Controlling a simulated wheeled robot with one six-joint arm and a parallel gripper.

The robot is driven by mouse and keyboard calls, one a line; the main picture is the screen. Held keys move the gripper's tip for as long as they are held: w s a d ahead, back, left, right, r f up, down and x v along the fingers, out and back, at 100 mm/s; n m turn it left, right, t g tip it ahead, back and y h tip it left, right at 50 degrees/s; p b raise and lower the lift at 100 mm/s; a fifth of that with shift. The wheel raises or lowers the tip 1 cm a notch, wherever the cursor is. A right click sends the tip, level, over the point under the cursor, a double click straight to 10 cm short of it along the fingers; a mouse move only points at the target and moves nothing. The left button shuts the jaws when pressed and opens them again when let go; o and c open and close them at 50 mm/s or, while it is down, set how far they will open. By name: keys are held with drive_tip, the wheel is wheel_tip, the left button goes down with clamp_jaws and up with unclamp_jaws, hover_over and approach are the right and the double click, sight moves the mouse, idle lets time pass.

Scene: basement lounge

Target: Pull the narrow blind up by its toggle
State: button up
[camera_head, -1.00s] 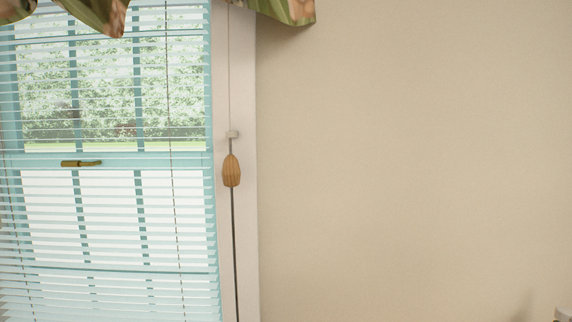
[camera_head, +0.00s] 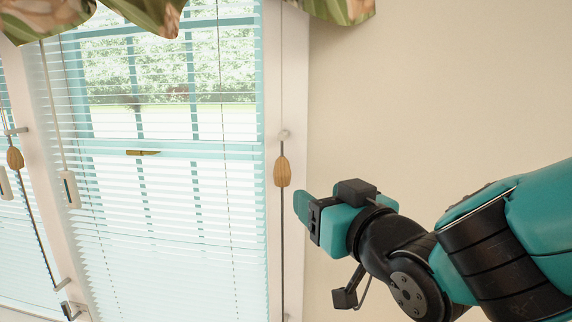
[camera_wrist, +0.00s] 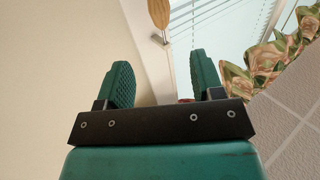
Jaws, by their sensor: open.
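A wooden toggle (camera_head: 282,171) hangs on a cord along the white frame at the right side of the central blind (camera_head: 170,190). Another wooden toggle (camera_head: 15,158) hangs farther left, beside a blind cut off by the picture's edge. I cannot tell which blind is the narrow one. My gripper (camera_head: 303,208) is just right of and slightly below the nearer toggle in the head view. In the wrist view its jaws (camera_wrist: 161,72) are open and empty. A wooden toggle (camera_wrist: 159,12) shows beyond the fingertips there, cut off by the top edge.
A floral valance (camera_head: 160,12) hangs over the windows. Small brackets (camera_head: 284,135) hold the cords to the frame. The plain beige wall (camera_head: 430,90) at right is clear.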

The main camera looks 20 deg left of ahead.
sight(286, 173)
drive_tip(key=p+x, duration=0.6)
drive_tip(key=x, duration=0.7)
drive_tip(key=shift+w+a+r, duration=0.1)
drive_tip(key=shift+w+a, duration=0.1)
drive_tip(key=shift+w, duration=0.05)
drive_tip(key=shift+w+a, duration=0.35)
clamp_jaws()
